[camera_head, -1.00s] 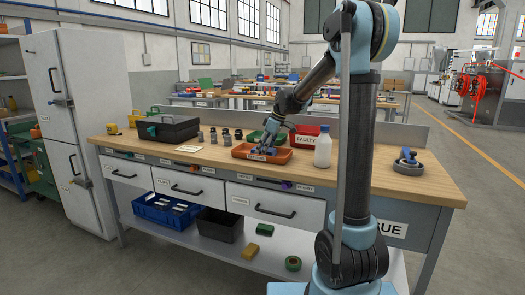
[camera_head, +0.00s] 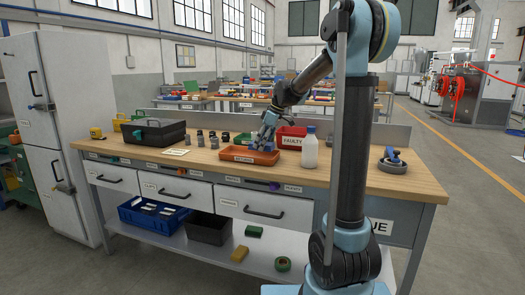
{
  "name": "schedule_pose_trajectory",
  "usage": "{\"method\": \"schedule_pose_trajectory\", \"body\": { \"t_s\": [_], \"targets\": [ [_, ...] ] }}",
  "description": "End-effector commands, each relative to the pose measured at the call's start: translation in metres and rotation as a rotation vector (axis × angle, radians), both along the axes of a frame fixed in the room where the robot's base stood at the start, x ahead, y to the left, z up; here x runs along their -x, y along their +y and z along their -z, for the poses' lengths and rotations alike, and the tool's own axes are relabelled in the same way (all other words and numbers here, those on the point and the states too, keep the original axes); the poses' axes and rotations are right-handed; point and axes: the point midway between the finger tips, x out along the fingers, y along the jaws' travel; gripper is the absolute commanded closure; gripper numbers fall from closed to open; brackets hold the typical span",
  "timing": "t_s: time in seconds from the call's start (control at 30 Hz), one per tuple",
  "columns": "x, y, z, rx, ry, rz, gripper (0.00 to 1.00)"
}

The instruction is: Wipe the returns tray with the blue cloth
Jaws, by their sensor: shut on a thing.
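The returns tray (camera_head: 240,160) is a shallow orange tray with a white label on its front, lying on the wooden workbench. My gripper (camera_head: 264,142) points down over the right part of the tray. It is shut on the blue cloth (camera_head: 262,148), which shows as a small bunched patch below the fingers. Whether the cloth touches the tray floor is too small to tell. The fingers and cloth hide part of the tray's inside and its back rim.
A red bin labelled FAULTY (camera_head: 291,137) stands behind the tray, with a green bin (camera_head: 241,139) to its left. A white bottle (camera_head: 310,150) stands close to the right. Several small dark jars (camera_head: 213,140) and a black toolbox (camera_head: 154,133) are to the left.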

Motion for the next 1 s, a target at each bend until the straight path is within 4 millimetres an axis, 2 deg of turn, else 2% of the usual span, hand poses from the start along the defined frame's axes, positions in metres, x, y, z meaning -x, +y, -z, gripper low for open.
{"method": "schedule_pose_trajectory", "body": {
  "t_s": [0.2,0.4,1.0],
  "targets": [
    [0.001,0.001,-0.02,0.0,0.0,-0.002,0.85],
    [0.001,0.003,-0.031,0.0,0.0,-0.003,0.85],
    [0.001,0.004,-0.034,0.0,0.0,-0.005,0.85]
  ]
}}
